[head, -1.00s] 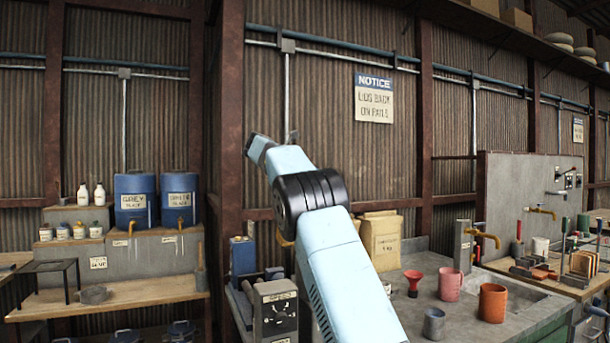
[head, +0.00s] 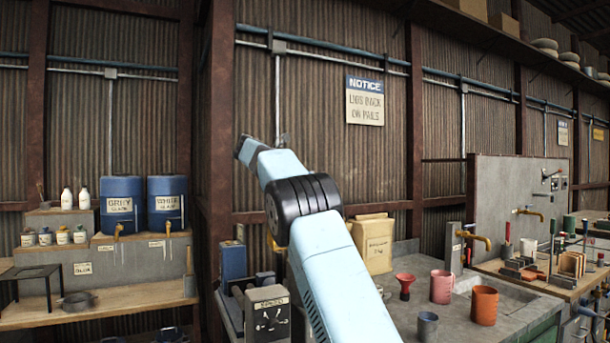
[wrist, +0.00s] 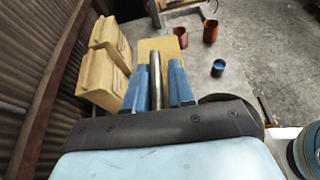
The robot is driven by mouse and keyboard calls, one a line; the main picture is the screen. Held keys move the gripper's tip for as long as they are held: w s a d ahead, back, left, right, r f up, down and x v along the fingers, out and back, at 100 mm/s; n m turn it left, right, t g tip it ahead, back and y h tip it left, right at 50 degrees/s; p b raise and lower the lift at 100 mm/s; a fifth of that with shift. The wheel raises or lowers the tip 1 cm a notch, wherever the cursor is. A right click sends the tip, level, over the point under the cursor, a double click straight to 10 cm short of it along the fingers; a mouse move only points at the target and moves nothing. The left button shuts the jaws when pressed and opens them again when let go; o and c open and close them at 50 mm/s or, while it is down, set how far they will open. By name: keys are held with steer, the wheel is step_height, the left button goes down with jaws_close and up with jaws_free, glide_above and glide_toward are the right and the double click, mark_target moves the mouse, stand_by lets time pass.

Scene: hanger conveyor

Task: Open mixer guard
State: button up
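The mixer is partly hidden behind my arm in the head view; its blue body (head: 232,262) and grey speed box (head: 268,313) show at the lower middle. A small yellow part (head: 272,241), possibly the guard, shows beside my arm. In the wrist view, a yellow flat surface (wrist: 160,46) lies beyond the fingers; I cannot tell whether it is the guard. My gripper (wrist: 160,80) has its two blue fingers apart, with a metal rod (wrist: 156,82) showing between them. I see no clear contact with the rod. The gripper is hidden in the head view.
Paper bags (head: 374,243) stand close to the mixer and show left of my gripper (wrist: 105,75). A red funnel (head: 405,284), pink mug (head: 441,286), orange mug (head: 484,305) and grey cup (head: 427,325) stand on the bench to the right. The wall is behind.

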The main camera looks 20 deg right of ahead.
steer(key=v, duration=1.3)
steer(key=shift+a, duration=0.3)
steer(key=shift+c, duration=0.5)
